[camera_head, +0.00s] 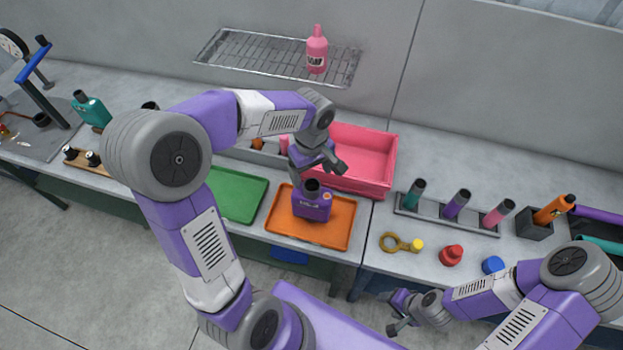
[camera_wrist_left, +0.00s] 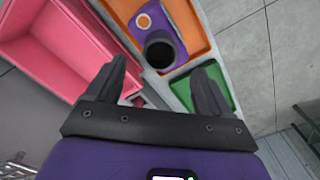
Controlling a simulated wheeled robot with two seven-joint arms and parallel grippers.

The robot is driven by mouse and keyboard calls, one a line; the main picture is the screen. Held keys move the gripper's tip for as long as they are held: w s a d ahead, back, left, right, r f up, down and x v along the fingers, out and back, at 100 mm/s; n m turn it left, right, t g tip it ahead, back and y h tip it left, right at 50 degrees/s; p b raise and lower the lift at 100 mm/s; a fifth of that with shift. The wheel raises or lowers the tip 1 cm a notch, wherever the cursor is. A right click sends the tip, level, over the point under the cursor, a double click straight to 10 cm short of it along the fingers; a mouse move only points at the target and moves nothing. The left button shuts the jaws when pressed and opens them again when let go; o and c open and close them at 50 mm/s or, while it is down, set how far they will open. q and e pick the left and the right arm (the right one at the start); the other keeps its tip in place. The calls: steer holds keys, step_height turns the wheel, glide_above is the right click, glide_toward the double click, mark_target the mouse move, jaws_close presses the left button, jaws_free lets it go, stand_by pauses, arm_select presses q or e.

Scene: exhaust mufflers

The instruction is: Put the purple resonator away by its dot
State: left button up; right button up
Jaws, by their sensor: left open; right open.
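The purple resonator (camera_head: 313,207) stands upright on the orange tray (camera_head: 284,228), with a dark pipe neck on top and a round orange dot (camera_head: 327,195) at one corner. In the left wrist view the resonator (camera_wrist_left: 134,28) shows its dark neck and a pale-ringed orange dot (camera_wrist_left: 143,20). My left gripper (camera_head: 319,170) is open and empty above and behind the resonator, apart from it. In the left wrist view the fingers (camera_wrist_left: 160,82) are spread below the neck. My right gripper (camera_head: 397,312) is open and empty in front of the bench's front edge.
A pink bin (camera_head: 385,160) stands behind the orange tray, and a green tray (camera_head: 240,195) left of it. To the right, a rack (camera_head: 440,217) holds teal, purple and pink tubes. A red cap-like piece (camera_head: 451,255) lies in front. A pink bottle (camera_head: 317,50) stands on the wire shelf.

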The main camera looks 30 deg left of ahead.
arm_select(q)
step_height(320, 180, up, 7)
steer(key=shift+f+p, duration=0.2)
steer(key=shift+p, duration=0.1)
arm_select(e)
steer(key=shift+r, duration=0.4)
